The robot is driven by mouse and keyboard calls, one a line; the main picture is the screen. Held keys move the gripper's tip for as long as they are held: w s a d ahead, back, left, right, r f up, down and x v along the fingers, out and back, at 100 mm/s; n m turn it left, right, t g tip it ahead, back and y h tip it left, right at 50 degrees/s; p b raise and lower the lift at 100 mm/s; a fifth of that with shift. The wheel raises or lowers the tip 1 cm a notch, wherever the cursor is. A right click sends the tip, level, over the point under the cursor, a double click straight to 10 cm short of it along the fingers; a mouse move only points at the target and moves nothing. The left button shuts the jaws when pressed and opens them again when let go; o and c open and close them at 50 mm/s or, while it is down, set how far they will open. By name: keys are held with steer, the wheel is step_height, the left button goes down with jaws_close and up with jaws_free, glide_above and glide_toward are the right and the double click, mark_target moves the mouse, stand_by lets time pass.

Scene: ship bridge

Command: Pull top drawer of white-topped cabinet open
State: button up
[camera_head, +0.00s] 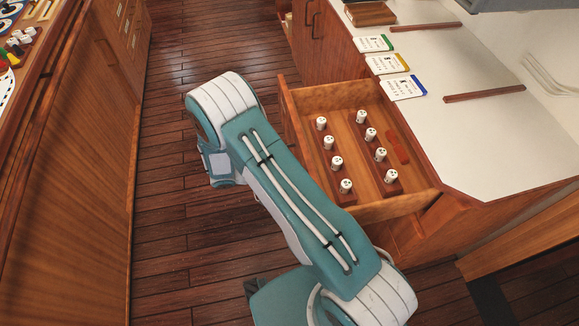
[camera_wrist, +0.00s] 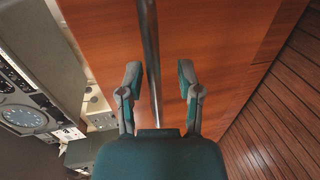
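The white-topped cabinet (camera_head: 480,138) stands at the right in the head view. Its top drawer (camera_head: 340,97) is pulled out and shows its inside. Several white cylinders stand in wooden holders in the drawer. In the wrist view, a metal bar handle (camera_wrist: 151,45) runs across a reddish-brown wooden front (camera_wrist: 215,45). My gripper (camera_wrist: 159,75) is open, with one finger on each side of the bar. Gaps show between the bar and both fingers. In the head view, my arm hides my gripper and part of the drawer's front.
A wooden console (camera_head: 75,150) stands at the left. Wooden floor (camera_head: 165,220) lies clear between the console and the cabinet. Grey instrument panels (camera_wrist: 35,75) show in the wrist view.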

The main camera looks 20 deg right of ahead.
steer(key=shift+r, duration=0.15)
steer(key=shift+w+a, duration=0.1)
steer(key=shift+a, duration=0.05)
steer(key=v, duration=1.1)
steer(key=shift+a, duration=0.4)
